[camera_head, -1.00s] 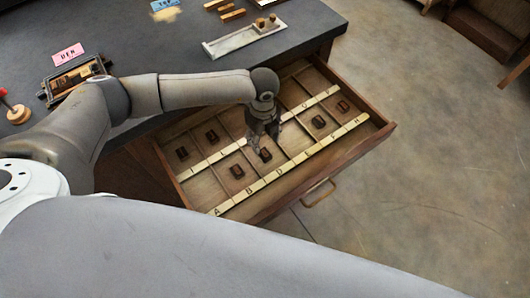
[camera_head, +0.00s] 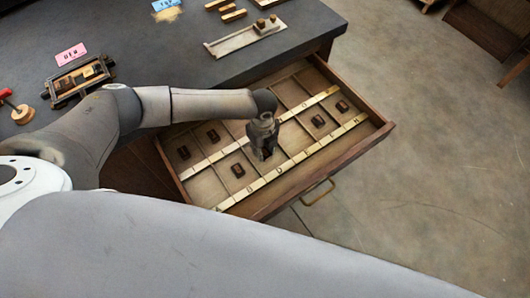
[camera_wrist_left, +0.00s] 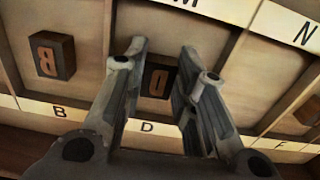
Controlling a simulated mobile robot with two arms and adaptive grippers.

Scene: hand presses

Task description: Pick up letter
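Several dark letter blocks lie in the compartments of an open wooden drawer (camera_head: 345,150). In the left wrist view, a dark block marked D (camera_wrist_left: 157,82) lies in the compartment labelled D, and a block marked B (camera_wrist_left: 52,55) lies in the one to its left. My left gripper (camera_head: 263,156) points down over the D compartment and hides the D block in the head view. In the left wrist view, its open fingers (camera_wrist_left: 165,70) stand on either side of the D block; I cannot tell whether they touch it. My right gripper is not in view.
Low dividers and lettered strips (camera_head: 290,168) split the drawer. On the dark tabletop (camera_head: 170,60) are a metal tray (camera_head: 230,44), loose wooden pieces (camera_head: 232,15), a pink card (camera_head: 69,54), a dark frame holding blocks (camera_head: 75,80) and a red-handled tool (camera_head: 20,112). Floor to the right is clear.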

